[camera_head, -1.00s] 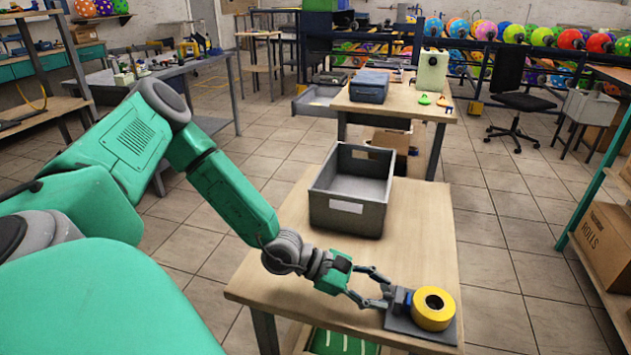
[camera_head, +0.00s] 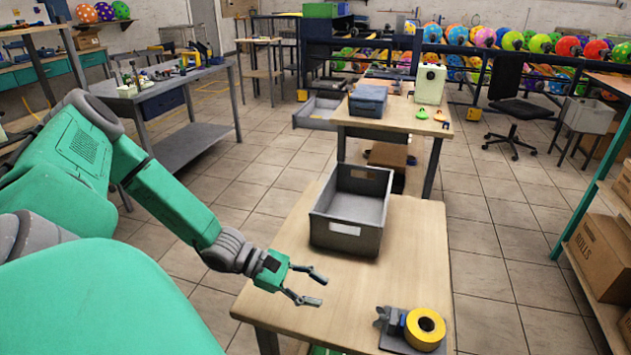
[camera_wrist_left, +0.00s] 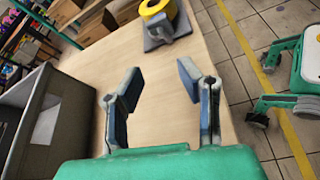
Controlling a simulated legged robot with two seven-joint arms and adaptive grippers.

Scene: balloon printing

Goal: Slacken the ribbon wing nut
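A yellow ribbon roll (camera_head: 425,329) sits on a grey dispenser base (camera_head: 398,346) at the front right corner of the wooden table. A small dark and blue part (camera_head: 389,319) stands at the roll's left side; the wing nut itself is too small to make out. In the left wrist view the yellow roll (camera_wrist_left: 157,9) and its holder (camera_wrist_left: 165,32) are at the top, ahead of the fingers. My left gripper (camera_head: 321,289) is open and empty over the table, left of the dispenser and apart from it. It also shows in the left wrist view (camera_wrist_left: 159,83). My right gripper is not in view.
A grey open bin (camera_head: 345,238) with a white label stands on the table (camera_head: 419,261) behind my gripper; its wall (camera_wrist_left: 62,125) is close on the left in the wrist view. The tabletop between gripper and dispenser is clear. Shelves with cardboard boxes (camera_head: 600,245) stand at right.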

